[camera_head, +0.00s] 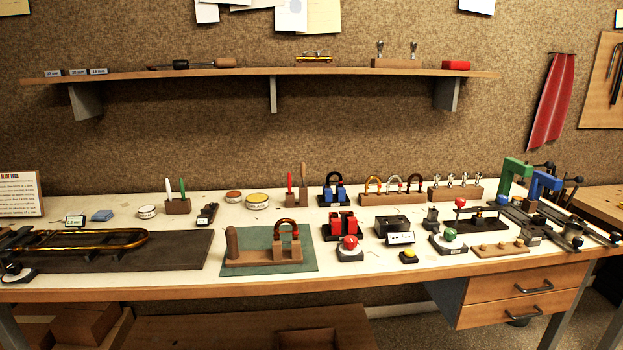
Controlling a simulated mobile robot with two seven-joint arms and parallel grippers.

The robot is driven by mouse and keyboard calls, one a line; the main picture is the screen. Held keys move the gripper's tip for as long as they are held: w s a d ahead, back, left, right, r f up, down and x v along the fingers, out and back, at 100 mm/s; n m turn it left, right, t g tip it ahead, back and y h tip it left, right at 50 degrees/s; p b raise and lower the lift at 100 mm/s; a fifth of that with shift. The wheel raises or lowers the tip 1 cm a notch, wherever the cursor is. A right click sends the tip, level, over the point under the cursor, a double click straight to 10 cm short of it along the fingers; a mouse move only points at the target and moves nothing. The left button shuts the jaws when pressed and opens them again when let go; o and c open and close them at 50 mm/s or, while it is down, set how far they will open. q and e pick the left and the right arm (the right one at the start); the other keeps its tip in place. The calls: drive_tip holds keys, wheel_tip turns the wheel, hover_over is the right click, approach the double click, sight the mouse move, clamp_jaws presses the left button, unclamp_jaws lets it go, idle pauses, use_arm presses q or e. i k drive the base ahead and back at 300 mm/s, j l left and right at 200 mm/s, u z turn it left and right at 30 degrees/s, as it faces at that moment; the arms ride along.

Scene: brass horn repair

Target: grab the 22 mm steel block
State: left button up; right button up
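Three small grey blocks with white mm labels sit in a row at the left end of the wall shelf: a left block (53,73), a middle block (78,72) and a right block (99,71). Their printed numbers are too small to read surely, so I cannot tell which one is the 22 mm steel block. They stand close together near the shelf's front edge. Neither of my grippers is in view.
The shelf (350,72) hangs above the workbench (190,294) and also holds a wooden-handled tool (225,62) and a red block (456,65). The bench below is crowded with a brass slide (90,239), horn fixtures and clamps (515,177).

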sight(57, 73)
drive_tip(key=i+j+u, duration=0.15)
drive_tip(key=u, duration=1.05)
